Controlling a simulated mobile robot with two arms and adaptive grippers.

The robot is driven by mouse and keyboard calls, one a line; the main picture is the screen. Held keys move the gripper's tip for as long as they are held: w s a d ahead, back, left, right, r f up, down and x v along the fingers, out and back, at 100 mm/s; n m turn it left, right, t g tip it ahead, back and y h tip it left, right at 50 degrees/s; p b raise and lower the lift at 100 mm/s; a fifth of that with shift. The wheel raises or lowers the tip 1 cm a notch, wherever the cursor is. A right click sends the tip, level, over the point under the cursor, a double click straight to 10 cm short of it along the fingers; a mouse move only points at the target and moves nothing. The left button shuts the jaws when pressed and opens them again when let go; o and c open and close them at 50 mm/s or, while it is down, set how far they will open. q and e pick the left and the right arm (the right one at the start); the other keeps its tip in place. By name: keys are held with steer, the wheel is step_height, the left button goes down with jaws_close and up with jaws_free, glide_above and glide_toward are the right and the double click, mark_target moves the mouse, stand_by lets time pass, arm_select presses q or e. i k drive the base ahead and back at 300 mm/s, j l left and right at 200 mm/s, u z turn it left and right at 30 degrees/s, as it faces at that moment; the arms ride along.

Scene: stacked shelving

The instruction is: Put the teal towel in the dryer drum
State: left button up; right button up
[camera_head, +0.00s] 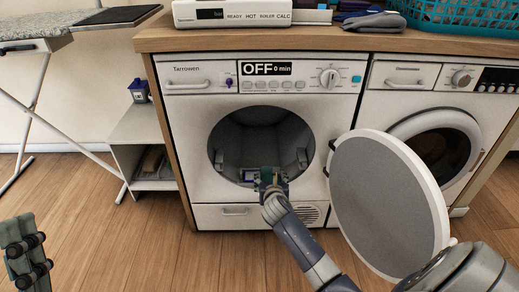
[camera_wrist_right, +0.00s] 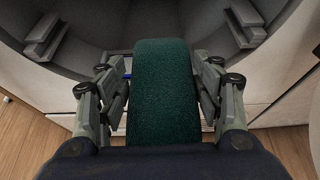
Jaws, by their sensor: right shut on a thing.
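The dryer drum (camera_head: 255,135) is the dark grey round opening in the left white machine, labelled Tarrowen. Its round door (camera_head: 385,205) stands open to the right. My right gripper (camera_head: 268,180) is at the lower rim of the drum opening, shut on the teal towel (camera_wrist_right: 166,92). The towel looks like a rolled or folded strip between the fingers, pointing toward the drum in the right wrist view. In the head view only a small teal bit shows. How far it is inside the rim is hard to tell. My left gripper (camera_head: 27,252) is at the lower left, far from the machine, apparently empty.
A second white machine (camera_head: 430,115) stands to the right. A wooden counter (camera_head: 330,40) above holds a steam station (camera_head: 245,13), folded cloths and a teal basket (camera_head: 460,15). An ironing board and a low shelf (camera_head: 140,130) stand left. The floor in front left is clear.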

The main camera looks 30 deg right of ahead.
mark_target(266, 155)
steer(key=i+l, duration=0.8)
steer(key=i, duration=0.05)
